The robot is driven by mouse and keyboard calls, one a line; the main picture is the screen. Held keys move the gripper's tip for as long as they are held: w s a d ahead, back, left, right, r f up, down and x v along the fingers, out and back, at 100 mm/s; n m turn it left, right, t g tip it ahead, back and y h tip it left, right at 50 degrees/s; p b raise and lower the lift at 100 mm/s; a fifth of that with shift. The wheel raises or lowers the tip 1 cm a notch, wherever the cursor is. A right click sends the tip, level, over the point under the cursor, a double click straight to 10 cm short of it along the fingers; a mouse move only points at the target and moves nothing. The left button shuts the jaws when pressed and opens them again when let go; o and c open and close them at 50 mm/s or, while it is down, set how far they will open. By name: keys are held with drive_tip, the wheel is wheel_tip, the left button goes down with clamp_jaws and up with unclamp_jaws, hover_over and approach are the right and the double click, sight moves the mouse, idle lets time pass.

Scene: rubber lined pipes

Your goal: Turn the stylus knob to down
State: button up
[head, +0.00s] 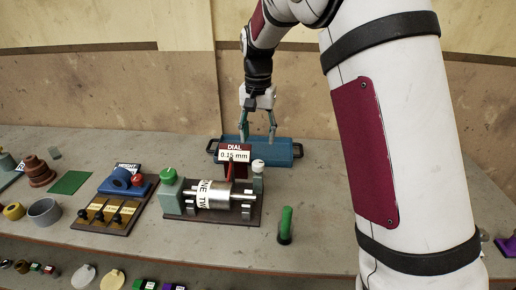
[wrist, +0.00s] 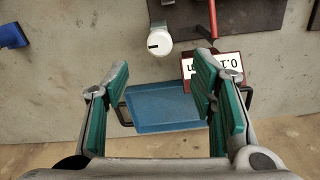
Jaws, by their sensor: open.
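A white round knob (head: 258,164) with a dark mark stands at the right end of the machine with the roller (head: 215,194). In the wrist view the white knob (wrist: 159,41) shows its dark mark pointing left; no label on it is readable. A red sign (head: 234,153) reading "DIAL 0.15 mm" stands beside it; it shows upside down in the wrist view (wrist: 212,69). My gripper (head: 257,136) is open and empty, behind and above the knob, over the blue tray. In the wrist view the gripper's fingers (wrist: 162,82) are spread, with the knob beyond their tips.
A blue tray (head: 285,152) with dark handles lies behind the machine. A green knob (head: 168,173) tops a block at its left end. A green cylinder (head: 286,222) stands front right. A lever panel (head: 104,214) is left.

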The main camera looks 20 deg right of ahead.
drive_tip(key=shift+r, duration=1.1)
drive_tip(key=s+r+n+t, duration=0.1)
drive_tip(key=s+r+n, duration=0.1)
drive_tip(key=s+r, duration=0.5)
drive_tip(key=s+r+n+t, duration=0.1)
drive_tip(key=s+r+t, duration=0.15)
drive_tip(key=s, duration=0.85)
drive_tip(key=s+f+n+t, duration=0.1)
drive_tip(key=s+f+n, duration=0.1)
drive_tip(key=s, duration=1.3)
drive_tip(key=shift+s+d+f+n, duration=0.15)
drive_tip(key=shift+d+f+n, duration=0.1)
drive_tip(key=shift+n, duration=0.45)
